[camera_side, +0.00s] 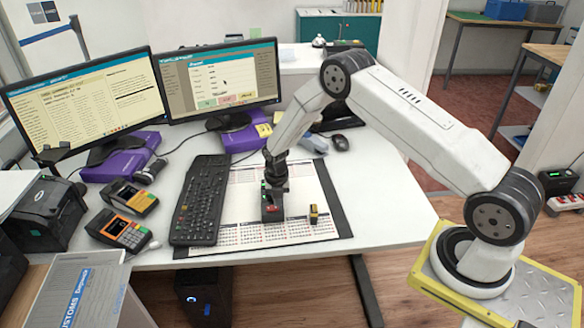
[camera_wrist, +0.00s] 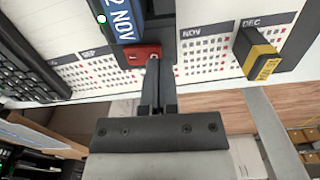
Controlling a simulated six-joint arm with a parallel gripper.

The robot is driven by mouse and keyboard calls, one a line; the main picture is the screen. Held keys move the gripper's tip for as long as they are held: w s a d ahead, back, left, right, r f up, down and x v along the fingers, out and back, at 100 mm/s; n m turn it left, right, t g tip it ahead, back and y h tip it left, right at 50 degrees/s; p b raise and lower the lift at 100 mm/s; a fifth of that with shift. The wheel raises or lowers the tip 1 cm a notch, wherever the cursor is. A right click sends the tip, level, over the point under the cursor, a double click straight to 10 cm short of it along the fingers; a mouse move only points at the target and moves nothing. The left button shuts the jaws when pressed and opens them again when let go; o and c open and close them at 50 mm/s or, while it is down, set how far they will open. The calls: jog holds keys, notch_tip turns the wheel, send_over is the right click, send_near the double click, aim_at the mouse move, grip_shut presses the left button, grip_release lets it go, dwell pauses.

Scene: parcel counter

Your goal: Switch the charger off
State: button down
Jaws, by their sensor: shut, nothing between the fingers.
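The charger (camera_side: 272,214) is a small dark block on the calendar desk mat, below my arm's end. In the wrist view its red switch (camera_wrist: 138,53) is at its near edge, with a blue label reading "2 NOV" (camera_wrist: 122,18) behind it. A small green light (camera_wrist: 101,19) glows beside the label. My gripper (camera_wrist: 153,64) is shut and empty, pointing down, its fingertips at the right part of the red switch. I cannot tell whether they touch it. In the side view the gripper (camera_side: 272,188) partly hides the charger.
A small yellow and black block (camera_side: 313,214) stands on the mat (camera_side: 325,230) right of the charger. A black keyboard (camera_side: 201,200) lies close on the left. Card terminals (camera_side: 120,230) and two monitors (camera_side: 222,75) are farther off.

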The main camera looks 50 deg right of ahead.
jog(key=shift+f, duration=0.55)
dwell(0.7)
jog(key=shift+r, duration=3.75)
dwell(3.0)
